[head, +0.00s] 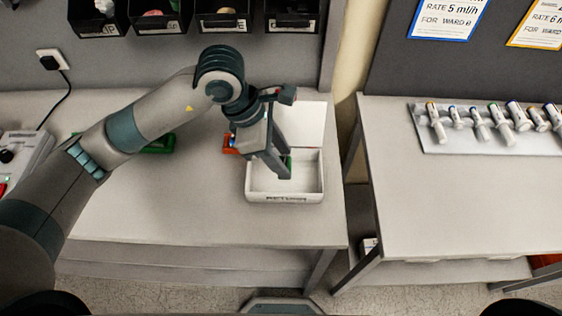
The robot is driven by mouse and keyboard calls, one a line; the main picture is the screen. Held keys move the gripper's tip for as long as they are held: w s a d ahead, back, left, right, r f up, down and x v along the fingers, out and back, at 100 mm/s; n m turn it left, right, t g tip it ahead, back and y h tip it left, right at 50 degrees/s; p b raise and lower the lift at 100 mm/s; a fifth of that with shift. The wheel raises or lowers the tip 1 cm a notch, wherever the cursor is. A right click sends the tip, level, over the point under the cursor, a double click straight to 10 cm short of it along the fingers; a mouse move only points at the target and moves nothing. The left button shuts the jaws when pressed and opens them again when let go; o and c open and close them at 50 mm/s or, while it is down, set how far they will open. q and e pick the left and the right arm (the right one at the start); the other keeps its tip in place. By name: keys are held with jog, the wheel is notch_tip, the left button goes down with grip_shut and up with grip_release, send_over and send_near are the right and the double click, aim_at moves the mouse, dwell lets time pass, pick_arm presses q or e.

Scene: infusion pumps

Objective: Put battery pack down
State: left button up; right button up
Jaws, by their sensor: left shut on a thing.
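My left gripper (286,168) reaches in from the left and points down into a white open box (284,197) near the right end of the left table. It is shut on a small green battery pack (289,161), of which only a sliver shows between the fingers. The pack is over or inside the box; I cannot tell whether it touches the floor of the box. The box's lid stands open at the back, and its front carries a dark label. My right gripper is not in view.
A red-orange item (230,143) lies left of the box, partly behind my arm. A green item (159,143) lies farther left. Dark bins (222,18) hang above. A gap separates this table from the right table (460,205), which holds a tray of syringe-like items (470,146).

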pick_arm(q)
jog(key=shift+f, duration=0.1)
jog(key=shift+f+p, duration=0.9)
jog(key=shift+f, duration=1.05)
jog(key=shift+f, duration=0.15)
jog(key=o, duration=1.2)
